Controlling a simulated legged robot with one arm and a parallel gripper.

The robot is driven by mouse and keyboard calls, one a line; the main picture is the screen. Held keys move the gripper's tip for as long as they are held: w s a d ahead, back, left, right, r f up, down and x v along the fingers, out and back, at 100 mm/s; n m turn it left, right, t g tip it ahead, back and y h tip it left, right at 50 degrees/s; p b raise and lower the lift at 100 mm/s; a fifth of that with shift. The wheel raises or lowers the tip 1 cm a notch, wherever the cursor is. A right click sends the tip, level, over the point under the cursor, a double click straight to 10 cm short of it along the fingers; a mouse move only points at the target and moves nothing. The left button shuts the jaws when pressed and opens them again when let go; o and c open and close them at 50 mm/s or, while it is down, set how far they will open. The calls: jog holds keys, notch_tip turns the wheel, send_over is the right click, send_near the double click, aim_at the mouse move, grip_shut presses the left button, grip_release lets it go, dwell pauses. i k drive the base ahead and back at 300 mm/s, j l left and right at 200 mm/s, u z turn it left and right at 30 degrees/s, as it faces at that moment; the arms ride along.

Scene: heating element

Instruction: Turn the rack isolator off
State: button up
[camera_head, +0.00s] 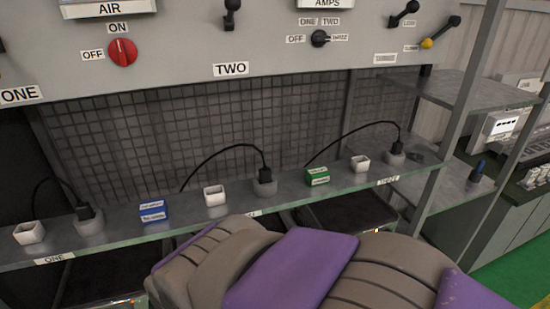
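No label that I can read says rack isolator, so I cannot tell which control it is. A red rotary knob (122,52) with ON and OFF labels sits on the grey panel (180,62) at upper left, below the AIR label. A black selector switch (320,39) with OFF, ONE and TWO labels is below the AMPS label. Black levers (231,14) and (405,14) stick out along the top, and a lever with a yellow base (440,33) is at upper right. My gripper is not in view; my purple and grey arm fills the lower middle.
A glass-edged shelf (110,241) runs below the panel. On it stand white cups (214,195), a blue box (153,210), a green box (317,176) and black plugs with cables (265,175). A metal post (460,120) and side shelves are at right, with green floor beyond.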

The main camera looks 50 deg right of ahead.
aim_at(122, 50)
jog(key=z, duration=0.4)
jog(key=k+z, duration=0.15)
jog(key=z, duration=0.6)
jog(key=k+z, duration=0.15)
jog(key=z, duration=0.2)
jog(key=k+l, duration=0.2)
jog(key=k, duration=0.25)
jog(key=k+l, duration=0.2)
jog(key=k, duration=0.2)
jog(key=z, duration=0.05)
